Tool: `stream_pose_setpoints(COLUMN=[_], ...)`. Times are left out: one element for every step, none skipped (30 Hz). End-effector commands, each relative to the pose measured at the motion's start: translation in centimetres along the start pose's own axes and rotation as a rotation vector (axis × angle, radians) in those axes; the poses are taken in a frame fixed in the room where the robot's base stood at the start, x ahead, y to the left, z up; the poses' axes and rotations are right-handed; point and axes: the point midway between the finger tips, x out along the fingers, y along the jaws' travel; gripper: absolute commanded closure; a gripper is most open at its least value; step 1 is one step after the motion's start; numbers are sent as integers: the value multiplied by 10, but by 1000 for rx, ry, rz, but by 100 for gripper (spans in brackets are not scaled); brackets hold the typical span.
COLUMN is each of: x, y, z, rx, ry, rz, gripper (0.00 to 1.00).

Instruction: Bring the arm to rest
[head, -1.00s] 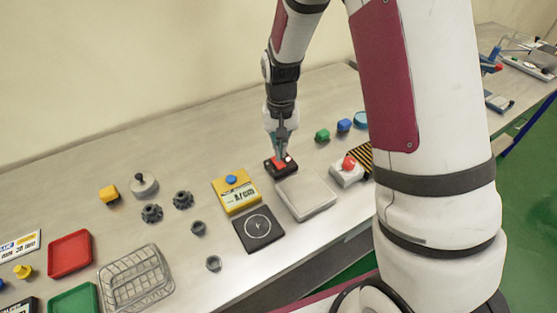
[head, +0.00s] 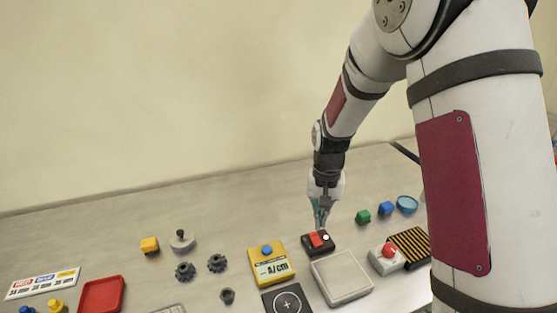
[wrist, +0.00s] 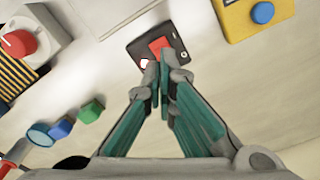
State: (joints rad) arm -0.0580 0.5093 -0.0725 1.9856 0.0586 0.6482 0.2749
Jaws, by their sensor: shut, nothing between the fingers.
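My gripper (head: 320,226) is shut and empty, pointing down just above a small black box with a red rocker switch (head: 318,241). In the wrist view the closed fingertips (wrist: 163,68) overlap the near edge of the switch box (wrist: 158,48). I cannot tell whether they touch it. A small white light shows on the box beside the red rocker. My arm reaches down to the bench from the upper right of the head view.
A grey lidded box (head: 342,278) lies in front of the switch. Green (head: 363,217) and blue (head: 386,209) blocks and a teal dish (head: 406,204) lie right. The bench behind is clear.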

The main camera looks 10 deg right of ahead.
Motion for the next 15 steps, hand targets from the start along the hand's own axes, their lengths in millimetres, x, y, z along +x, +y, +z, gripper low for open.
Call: stream_pose_setpoints(x=[-3, -6, -12, -18, -26, -37, -46, -56, -70, -80, -90, -103, -112, -120, -132], y=[0, 0, 0, 1, 1, 2, 3, 4, 5, 7, 8, 10, 12, 14, 16], z=[0, 1, 2, 4, 6, 9, 12, 15, 20, 25, 29, 36, 41, 46, 53], rx=[-2, -3, -7, -10, -15, -22, -29, -36, -47, -54, -62, -74, -82, -90, -101], ry=[3, 7, 13, 19, 27, 39, 48, 59, 75, 87, 98, 113, 125, 137, 152], rz=[-2, -3, -7, -10, -14, -20, -25, -30, -37, -42, -46, -52, -56, -60, -64], gripper=[100, 100, 100, 100, 100, 100, 100, 100, 100, 100, 100, 100, 100, 100, 100])
